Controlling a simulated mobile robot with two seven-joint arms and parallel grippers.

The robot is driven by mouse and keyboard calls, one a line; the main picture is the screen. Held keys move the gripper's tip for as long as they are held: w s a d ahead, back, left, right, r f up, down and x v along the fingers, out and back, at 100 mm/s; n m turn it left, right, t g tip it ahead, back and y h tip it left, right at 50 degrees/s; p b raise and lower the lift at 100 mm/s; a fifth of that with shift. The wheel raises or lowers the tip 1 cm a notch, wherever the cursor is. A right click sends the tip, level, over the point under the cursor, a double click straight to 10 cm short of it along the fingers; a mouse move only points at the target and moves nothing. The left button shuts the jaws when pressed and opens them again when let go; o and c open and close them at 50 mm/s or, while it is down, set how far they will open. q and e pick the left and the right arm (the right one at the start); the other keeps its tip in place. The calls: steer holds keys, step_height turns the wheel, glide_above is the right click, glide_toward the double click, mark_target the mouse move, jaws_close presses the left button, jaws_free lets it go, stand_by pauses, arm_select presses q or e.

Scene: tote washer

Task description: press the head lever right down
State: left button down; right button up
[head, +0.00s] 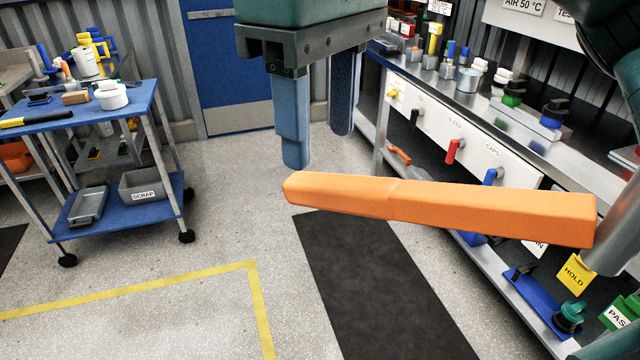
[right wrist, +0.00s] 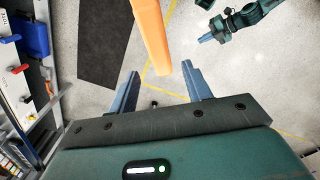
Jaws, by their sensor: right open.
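The head lever is a long orange bar (head: 440,207) that reaches across the head view from the right, its free end toward the left. My right gripper (head: 318,150) is open and empty, with blue fingers pointing down just above and behind the lever's free end. In the right wrist view, the lever (right wrist: 152,35) comes in from the top, and its end shows between the two spread fingertips. No touch shows, and I cannot tell the exact gap. My left gripper (right wrist: 213,34) is small at the upper right of the right wrist view; its jaw opening is unclear.
A steel bench (head: 378,150) with coloured hooks, bottles and tags runs along the right. A blue cart (head: 140,98) with a scrap bin (head: 152,187) stands at the left. A black mat (head: 385,290) and yellow-lined open floor lie below the lever.

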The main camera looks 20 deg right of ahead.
mark_target(320, 178)
step_height(320, 178, down, 7)
steer(key=shift+r, duration=0.2)
jaws_close()
stand_by(0.6)
